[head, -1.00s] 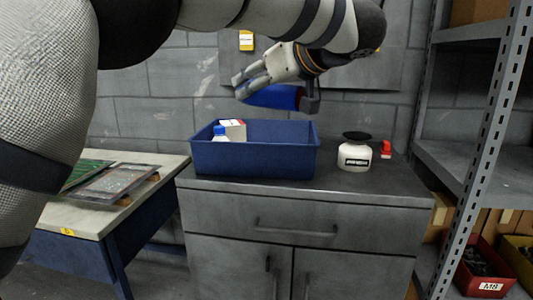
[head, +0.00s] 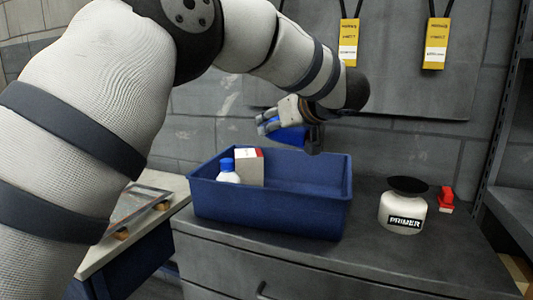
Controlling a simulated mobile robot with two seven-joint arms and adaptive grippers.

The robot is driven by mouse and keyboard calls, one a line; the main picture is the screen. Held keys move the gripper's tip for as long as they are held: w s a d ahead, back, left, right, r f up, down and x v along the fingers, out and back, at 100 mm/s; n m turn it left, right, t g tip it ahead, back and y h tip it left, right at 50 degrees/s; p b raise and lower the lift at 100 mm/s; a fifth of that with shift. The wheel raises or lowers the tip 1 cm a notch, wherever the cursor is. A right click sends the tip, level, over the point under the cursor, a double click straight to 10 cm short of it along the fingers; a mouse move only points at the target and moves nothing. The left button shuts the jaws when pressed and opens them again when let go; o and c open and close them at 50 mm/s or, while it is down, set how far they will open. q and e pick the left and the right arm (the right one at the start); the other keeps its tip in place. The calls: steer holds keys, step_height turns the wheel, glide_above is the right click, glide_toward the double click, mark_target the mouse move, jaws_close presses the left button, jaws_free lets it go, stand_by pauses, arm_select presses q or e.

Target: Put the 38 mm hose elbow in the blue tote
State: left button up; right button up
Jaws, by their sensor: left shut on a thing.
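The blue tote (head: 270,211) stands on the grey cabinet top in the middle of the head view. My left gripper (head: 266,124) is shut on a blue part, the hose elbow (head: 289,136). The fingers cover much of the elbow, and a dark piece shows at its right end. The gripper and elbow appear just above the tote's back rim; how far forward or back they are is hard to tell. Inside the tote, at its left end, are a white bottle with a blue cap (head: 227,172) and a white-and-red box (head: 249,167). My right gripper is not in view.
A white primer pot (head: 403,213) with a dark top stands right of the tote, with a small red object (head: 446,199) beyond it. A workbench (head: 105,249) is at the left, shelving at the far right. The tote's right part looks empty.

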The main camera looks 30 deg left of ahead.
mark_target(293, 142)
arm_select(q)
step_height(293, 142, down, 7)
steer(key=a, duration=0.3)
steer(key=shift+w, duration=0.25)
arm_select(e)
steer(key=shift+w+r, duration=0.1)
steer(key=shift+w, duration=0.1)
arm_select(q)
steer(key=shift+f, duration=0.25)
steer(key=o, duration=1.3)
steer(key=v, duration=1.2)
steer(key=shift+r+p, duration=0.3)
steer(key=shift+p, duration=0.1)
steer(key=shift+f, duration=0.1)
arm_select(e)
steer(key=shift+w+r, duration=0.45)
